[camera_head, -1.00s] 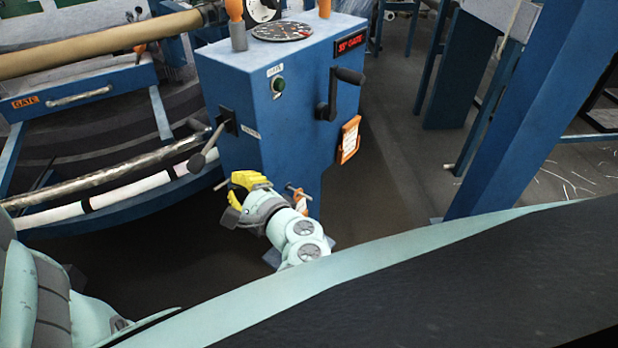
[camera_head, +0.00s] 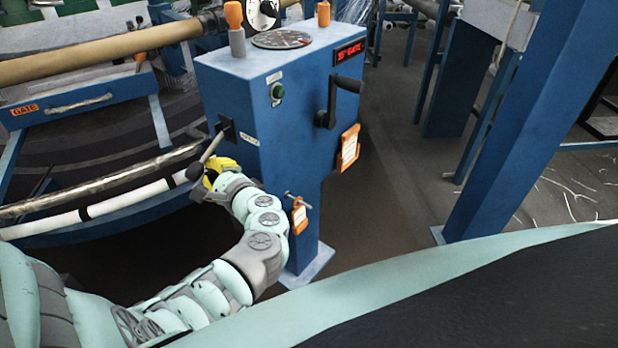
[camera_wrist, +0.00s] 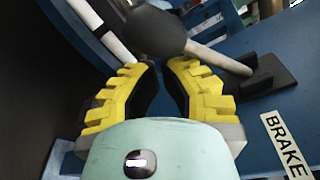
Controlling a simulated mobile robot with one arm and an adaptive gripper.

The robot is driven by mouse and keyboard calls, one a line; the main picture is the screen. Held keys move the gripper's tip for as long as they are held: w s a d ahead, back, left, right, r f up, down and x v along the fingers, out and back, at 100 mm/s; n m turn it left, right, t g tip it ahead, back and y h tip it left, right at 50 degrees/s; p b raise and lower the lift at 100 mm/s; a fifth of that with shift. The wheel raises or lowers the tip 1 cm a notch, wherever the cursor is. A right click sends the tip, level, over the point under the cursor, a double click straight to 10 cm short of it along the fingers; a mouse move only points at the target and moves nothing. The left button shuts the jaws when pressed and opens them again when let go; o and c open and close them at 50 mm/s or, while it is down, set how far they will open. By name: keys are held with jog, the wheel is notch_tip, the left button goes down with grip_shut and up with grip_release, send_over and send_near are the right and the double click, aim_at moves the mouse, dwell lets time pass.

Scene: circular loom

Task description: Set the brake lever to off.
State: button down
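The brake lever (camera_head: 212,147) is a grey rod with a dark round knob, on a black slotted plate on the left face of the blue cabinet (camera_head: 295,140). In the wrist view the dark knob (camera_wrist: 155,32) lies just beyond the fingertips, with the rod running right to the black plate (camera_wrist: 268,76). A white label reading BRAKE (camera_wrist: 287,147) is beside it. My gripper (camera_head: 207,180), with yellow fingers, is at the knob end of the lever. In the wrist view the fingers (camera_wrist: 160,72) are apart with a gap between them, and nothing is held.
The cabinet also carries a green button (camera_head: 278,91), a black crank (camera_head: 335,105), a dial (camera_head: 282,39) and orange tags (camera_head: 349,147). Silver and white bars (camera_head: 110,204) of the loom lie left of the lever. A blue post (camera_head: 520,130) stands at the right.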

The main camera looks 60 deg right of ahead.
aim_at(202, 165)
dwell(0.4)
jog(key=shift+a+r+m+p, duration=0.2)
jog(key=shift+m+p, duration=0.1)
jog(key=shift+p, duration=0.35)
